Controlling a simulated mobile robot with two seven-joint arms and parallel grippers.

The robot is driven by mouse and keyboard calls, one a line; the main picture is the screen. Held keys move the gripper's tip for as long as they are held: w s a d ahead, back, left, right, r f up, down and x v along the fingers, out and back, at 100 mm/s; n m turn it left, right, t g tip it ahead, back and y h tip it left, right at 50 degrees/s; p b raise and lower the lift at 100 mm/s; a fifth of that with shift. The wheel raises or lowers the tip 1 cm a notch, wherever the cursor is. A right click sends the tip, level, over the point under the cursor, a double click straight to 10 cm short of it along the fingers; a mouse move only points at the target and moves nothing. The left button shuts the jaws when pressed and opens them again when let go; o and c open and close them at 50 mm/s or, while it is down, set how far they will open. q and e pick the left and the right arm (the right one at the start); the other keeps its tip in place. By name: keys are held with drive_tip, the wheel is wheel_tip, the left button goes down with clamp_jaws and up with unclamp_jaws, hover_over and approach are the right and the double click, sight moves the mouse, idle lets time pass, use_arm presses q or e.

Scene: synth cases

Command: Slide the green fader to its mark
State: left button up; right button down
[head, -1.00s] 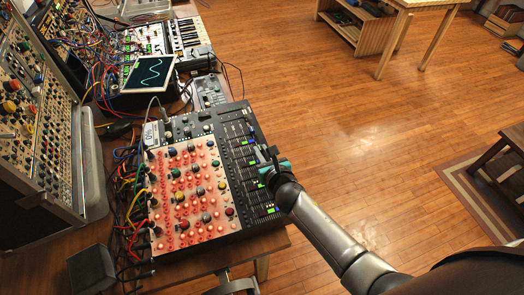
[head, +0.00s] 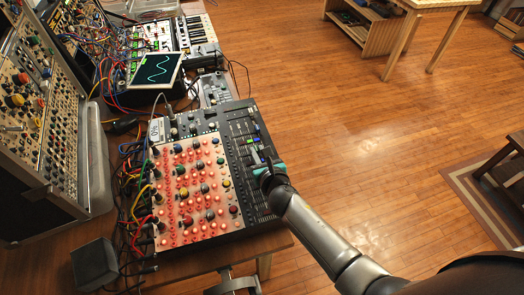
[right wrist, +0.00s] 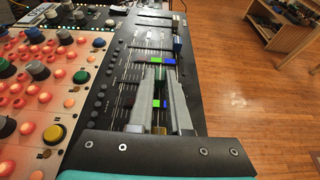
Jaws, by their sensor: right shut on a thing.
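The mixing console (head: 244,128) lies on the desk with its dark fader strip along the right side. My right gripper (right wrist: 160,82) is over this strip and is shut on a dark green fader cap (right wrist: 160,77), seen between its fingertips in the right wrist view. A bright green patch (right wrist: 170,61) and a blue patch (right wrist: 156,60) lie just beyond the fingertips; I cannot tell which is the mark. In the head view my right gripper (head: 263,158) hides most of the cap. My left gripper is not in view.
Blue fader caps (right wrist: 177,44) stand beyond the fingers. Red-lit knobs (head: 190,190) cover the console's left part, with cables beside them. A small tilted screen (head: 157,70) stands behind. Open wooden floor (head: 370,150) lies to the right.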

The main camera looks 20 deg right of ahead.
drive_tip(key=c, duration=0.8)
unclamp_jaws()
drive_tip(key=shift+d, duration=0.1)
drive_tip(key=shift+c, duration=0.2)
drive_tip(key=p+v, duration=0.3)
drive_tip(key=v, duration=1.2)
drive_tip(key=shift+s+r, duration=0.1)
drive_tip(key=shift+d, duration=0.1)
